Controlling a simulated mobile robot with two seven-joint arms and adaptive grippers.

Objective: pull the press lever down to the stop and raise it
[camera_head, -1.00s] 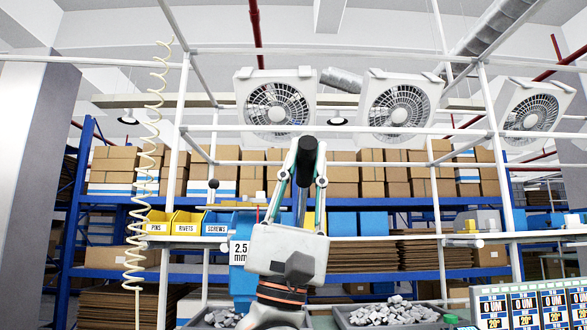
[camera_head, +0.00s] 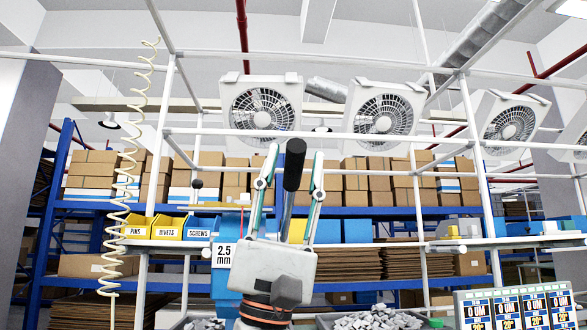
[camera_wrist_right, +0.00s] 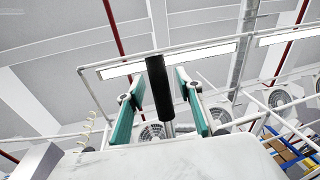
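The press lever (camera_head: 293,170) shows as a thick black grip on a grey rod, standing almost upright, in the middle of the head view. My right gripper (camera_head: 294,157) comes up from below, with one finger on each side of the lever. The fingers are spread, with a visible gap on both sides of the grip. The right wrist view also shows the lever (camera_wrist_right: 158,86) between the open teal-padded fingers, touching neither. My gripper body hides the lever's lower end and the press. My left gripper is not in view.
A blue piece marked 2.5 mm (camera_head: 225,285) is left of my gripper. Grey scrap trays lie below. A display panel (camera_head: 515,308) stands at lower right.

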